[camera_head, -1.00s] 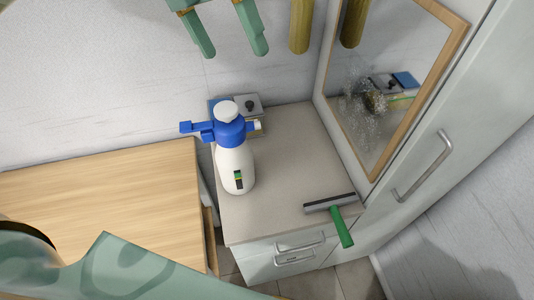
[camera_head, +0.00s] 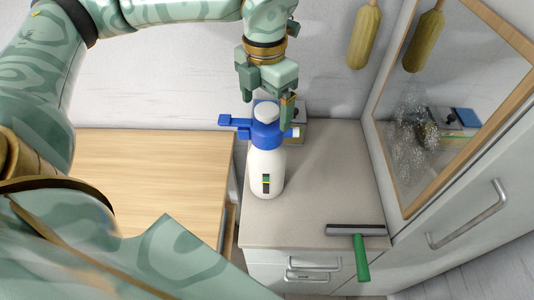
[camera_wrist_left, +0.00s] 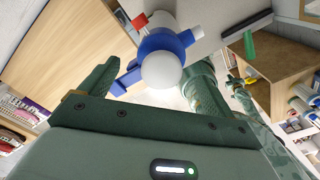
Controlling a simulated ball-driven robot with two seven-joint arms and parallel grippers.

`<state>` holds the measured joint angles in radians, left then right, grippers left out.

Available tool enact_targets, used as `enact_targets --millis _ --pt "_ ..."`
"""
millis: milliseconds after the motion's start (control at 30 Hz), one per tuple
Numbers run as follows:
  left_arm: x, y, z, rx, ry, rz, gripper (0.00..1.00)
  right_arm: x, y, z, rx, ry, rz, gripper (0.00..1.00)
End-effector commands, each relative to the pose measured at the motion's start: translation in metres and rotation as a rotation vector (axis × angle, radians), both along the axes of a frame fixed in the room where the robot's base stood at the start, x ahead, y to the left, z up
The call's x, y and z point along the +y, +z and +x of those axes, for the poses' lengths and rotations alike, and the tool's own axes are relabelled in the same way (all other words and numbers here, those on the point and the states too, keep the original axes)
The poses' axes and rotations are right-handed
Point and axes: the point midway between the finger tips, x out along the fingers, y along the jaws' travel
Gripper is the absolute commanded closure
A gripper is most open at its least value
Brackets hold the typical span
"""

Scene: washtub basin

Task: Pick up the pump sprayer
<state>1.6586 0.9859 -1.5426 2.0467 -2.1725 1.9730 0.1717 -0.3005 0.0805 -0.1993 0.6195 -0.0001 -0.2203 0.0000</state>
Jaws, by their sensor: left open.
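The pump sprayer (camera_head: 266,168) stands upright on the grey counter, with a white bottle, a blue collar and nozzle, and a white top knob. My left gripper (camera_head: 267,108) hangs just above and around the sprayer's top, its open fingers pointing down on either side of the white knob. In the left wrist view the knob and blue head of the pump sprayer (camera_wrist_left: 162,68) show beyond the open fingers. I cannot tell whether the fingers touch it. My right gripper is not in view.
A squeegee with a green handle (camera_head: 361,256) lies at the counter's front right. A mirror with a wooden frame (camera_head: 405,212) stands right of the counter (camera_head: 325,190). A wooden table top (camera_head: 150,180) is at the left. A small grey box sits behind the sprayer.

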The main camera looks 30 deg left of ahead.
Motion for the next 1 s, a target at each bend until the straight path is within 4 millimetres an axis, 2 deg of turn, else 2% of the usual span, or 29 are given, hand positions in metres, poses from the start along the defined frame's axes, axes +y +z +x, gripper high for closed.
enact_targets --millis 300,567,667,900,1000 --pt "-0.001 -0.047 0.002 0.004 0.000 0.001 0.11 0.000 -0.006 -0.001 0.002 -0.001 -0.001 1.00" --pt "-0.001 -0.051 0.002 0.001 0.000 0.000 0.11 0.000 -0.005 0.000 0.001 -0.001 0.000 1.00" --pt "-0.001 -0.051 0.002 0.001 0.000 0.000 0.33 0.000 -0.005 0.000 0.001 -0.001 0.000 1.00" --pt "-0.001 -0.050 0.002 0.001 0.000 0.000 1.00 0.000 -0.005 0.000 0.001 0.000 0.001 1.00" --pt "-0.002 -0.049 0.002 -0.001 0.000 0.000 1.00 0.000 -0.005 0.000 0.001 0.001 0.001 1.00"
